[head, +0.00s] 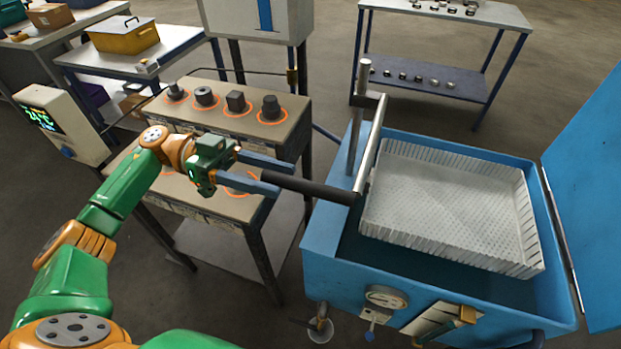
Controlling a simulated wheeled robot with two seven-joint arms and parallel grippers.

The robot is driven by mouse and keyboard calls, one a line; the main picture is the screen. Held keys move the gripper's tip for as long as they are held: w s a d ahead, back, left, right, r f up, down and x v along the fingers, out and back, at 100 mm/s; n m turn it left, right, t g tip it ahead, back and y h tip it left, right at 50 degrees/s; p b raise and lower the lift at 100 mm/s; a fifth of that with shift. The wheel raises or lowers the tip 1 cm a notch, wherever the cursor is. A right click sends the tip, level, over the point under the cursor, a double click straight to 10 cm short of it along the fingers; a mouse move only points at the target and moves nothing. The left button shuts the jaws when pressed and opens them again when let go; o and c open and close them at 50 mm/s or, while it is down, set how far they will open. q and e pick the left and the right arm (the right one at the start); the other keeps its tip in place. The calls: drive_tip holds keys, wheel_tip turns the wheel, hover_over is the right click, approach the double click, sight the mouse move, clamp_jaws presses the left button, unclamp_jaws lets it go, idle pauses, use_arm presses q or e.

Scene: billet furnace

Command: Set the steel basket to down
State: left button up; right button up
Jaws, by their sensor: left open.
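The steel basket (448,205) is a pale perforated tray with low walls, inside the blue tank (328,222). Its top edge shows near the level of the tank's rim; I cannot tell whether it hangs or rests. A grey metal bracket (371,140) stands at its left side, by an upright post. A black handle (325,190) sticks out left from the bracket, past the tank's edge. My left gripper (284,180) is open, with its two blue fingers on either side of the handle's free end. I cannot tell whether they touch it. My right gripper is not in view.
The tank's blue lid (590,190) stands open at the right. A hotplate bench (215,215) with dark metal pieces on orange rings lies under and behind my left arm. A shelf table (425,80) with small metal parts stands at the back. Grey floor is clear between.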

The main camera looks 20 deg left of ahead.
sight(288, 178)
use_arm(q)
drive_tip(key=d+p, duration=0.1)
drive_tip(key=d, duration=0.2)
drive_tip(key=shift+s+r+p, duration=0.1)
drive_tip(key=shift+p, duration=0.3)
drive_tip(key=shift+d, duration=0.6)
drive_tip(key=shift+a, duration=0.15)
drive_tip(key=c, duration=0.6)
clamp_jaws()
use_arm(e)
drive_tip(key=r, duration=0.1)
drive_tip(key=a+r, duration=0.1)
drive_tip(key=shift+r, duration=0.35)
